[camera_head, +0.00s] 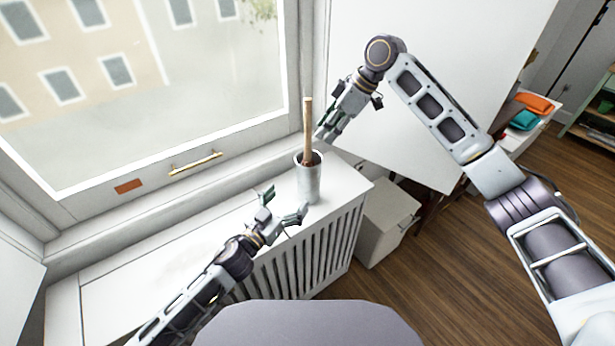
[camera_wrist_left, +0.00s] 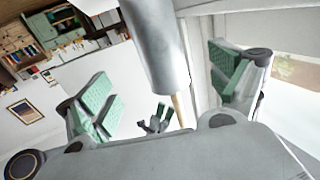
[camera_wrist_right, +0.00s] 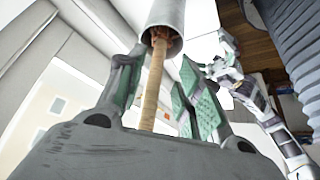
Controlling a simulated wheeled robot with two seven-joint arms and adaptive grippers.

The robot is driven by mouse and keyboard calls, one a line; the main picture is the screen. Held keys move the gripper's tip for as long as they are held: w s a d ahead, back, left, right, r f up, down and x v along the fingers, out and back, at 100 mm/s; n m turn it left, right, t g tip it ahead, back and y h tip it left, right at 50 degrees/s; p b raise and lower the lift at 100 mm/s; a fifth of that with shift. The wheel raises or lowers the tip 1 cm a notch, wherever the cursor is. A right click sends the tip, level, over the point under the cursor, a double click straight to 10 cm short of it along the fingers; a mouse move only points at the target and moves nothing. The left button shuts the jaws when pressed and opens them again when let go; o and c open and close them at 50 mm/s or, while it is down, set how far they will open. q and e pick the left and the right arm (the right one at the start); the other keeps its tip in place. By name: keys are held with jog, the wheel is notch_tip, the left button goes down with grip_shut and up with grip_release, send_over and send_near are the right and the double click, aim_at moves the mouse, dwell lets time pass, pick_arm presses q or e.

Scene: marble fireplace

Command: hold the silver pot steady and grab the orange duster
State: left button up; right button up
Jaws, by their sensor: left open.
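The silver pot (camera_head: 309,183) stands upright on the white radiator cover. The duster stands in it, its pale wooden handle (camera_head: 308,125) pointing up; the reddish-brown lower part (camera_head: 312,158) shows at the rim, and the rest is hidden inside. My left gripper (camera_head: 285,203) is open just left of the pot. In the left wrist view, the pot (camera_wrist_left: 155,50) appears between its spread fingers, with no clear contact. My right gripper (camera_head: 325,131) is beside the handle. In the right wrist view, its fingers are apart on either side of the handle (camera_wrist_right: 154,85), with a gap on the right.
The white radiator cover (camera_head: 150,270) runs under the window (camera_head: 110,85), with free room left of the pot. A white box (camera_head: 385,222) stands on the wooden floor to the right. Orange and teal folded items (camera_head: 530,110) lie farther right.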

aim_at(309, 175)
pick_arm(q)
jog(key=shift+x, duration=5.95)
